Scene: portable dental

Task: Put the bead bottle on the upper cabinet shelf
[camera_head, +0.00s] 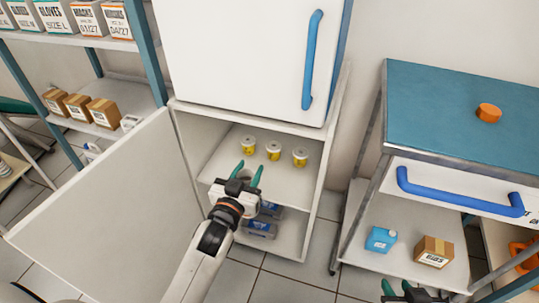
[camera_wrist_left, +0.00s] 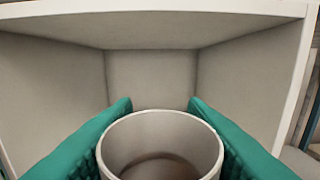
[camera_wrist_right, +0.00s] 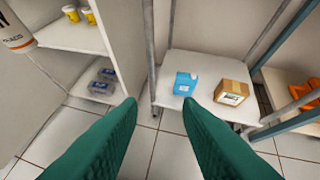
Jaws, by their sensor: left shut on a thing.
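My left gripper (camera_head: 249,173) is in front of the open cabinet, its green fingers pointing toward the upper shelf (camera_head: 222,162). In the left wrist view it is shut on a round, pale grey container (camera_wrist_left: 160,120), taken as the bead bottle, with a brownish inside. A white cylinder with lettering and an orange band (camera_wrist_right: 15,32), cut off in the right wrist view, looks like this bottle. Whether it touches the shelf cannot be told. My right gripper (camera_wrist_right: 160,105) is open and empty, low at the right.
Several yellow jars (camera_head: 273,151) stand at the back of the upper shelf. Blue-grey boxes (camera_head: 258,228) sit below. The open door (camera_head: 110,200) bounds the left. A cart (camera_head: 430,100) stands right, with a blue container (camera_head: 381,239) and a carton (camera_head: 433,252) low on it.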

